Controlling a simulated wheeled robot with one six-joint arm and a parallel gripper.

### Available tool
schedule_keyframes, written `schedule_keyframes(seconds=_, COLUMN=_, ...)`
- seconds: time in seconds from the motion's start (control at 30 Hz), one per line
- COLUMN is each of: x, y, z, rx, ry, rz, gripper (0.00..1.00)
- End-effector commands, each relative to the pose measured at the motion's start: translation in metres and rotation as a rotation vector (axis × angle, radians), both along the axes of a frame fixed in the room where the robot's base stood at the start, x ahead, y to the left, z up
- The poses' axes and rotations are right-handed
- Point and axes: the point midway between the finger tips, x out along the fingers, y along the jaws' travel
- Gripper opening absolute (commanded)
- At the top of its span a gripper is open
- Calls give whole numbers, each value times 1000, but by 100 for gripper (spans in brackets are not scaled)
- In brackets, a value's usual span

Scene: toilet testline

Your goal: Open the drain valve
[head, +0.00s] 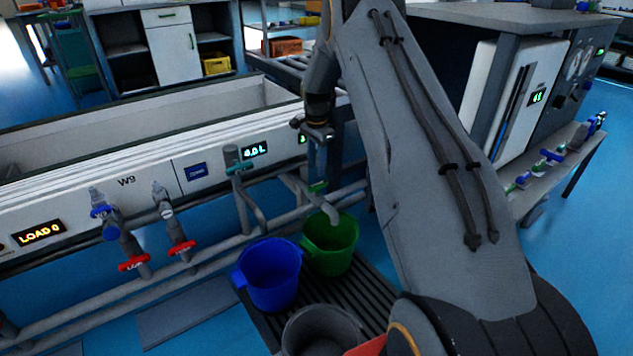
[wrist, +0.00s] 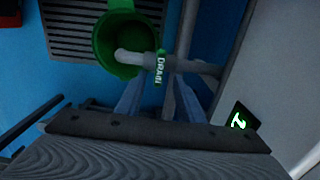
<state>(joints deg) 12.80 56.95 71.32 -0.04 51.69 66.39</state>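The drain valve's green handle (head: 318,186) sits on the grey pipe above the green bucket. In the wrist view the handle (wrist: 160,68) reads "DRAIN" and lies across the pipe, just beyond my fingertips. The pipe's bent spout (wrist: 130,57) points into the green bucket (wrist: 107,42), also seen in the head view (head: 331,243). My gripper (head: 318,133) is above the handle, pointing down beside the trough's end. In the wrist view my gripper (wrist: 158,90) is open, with a gap between its two fingers and nothing in it. I cannot tell how far the handle is turned.
A blue bucket (head: 270,274) and a grey bucket (head: 321,331) stand on or by the dark floor grate (head: 371,294). Other valves with red handles (head: 134,262) and a teal valve (head: 238,166) line the white trough (head: 130,175). A bench (head: 563,150) stands right.

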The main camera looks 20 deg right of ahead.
Motion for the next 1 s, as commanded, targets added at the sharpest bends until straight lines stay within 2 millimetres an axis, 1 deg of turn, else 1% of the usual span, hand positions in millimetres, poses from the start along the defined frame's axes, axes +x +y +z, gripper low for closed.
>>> schedule_keyframes(seconds=0.43, x=0, y=1, z=-64, rx=1, ry=1, rz=3, gripper=34)
schedule_keyframes(seconds=0.57, x=0, y=1, z=-71, rx=1, ry=1, rz=3, gripper=34)
schedule_keyframes(seconds=0.77, x=0, y=1, z=-71, rx=1, ry=0, rz=4, gripper=34)
schedule_keyframes(seconds=0.8, x=0, y=1, z=-71, rx=1, ry=0, rz=4, gripper=33)
schedule_keyframes(seconds=1.0, x=0, y=1, z=-71, rx=1, ry=0, rz=4, gripper=0)
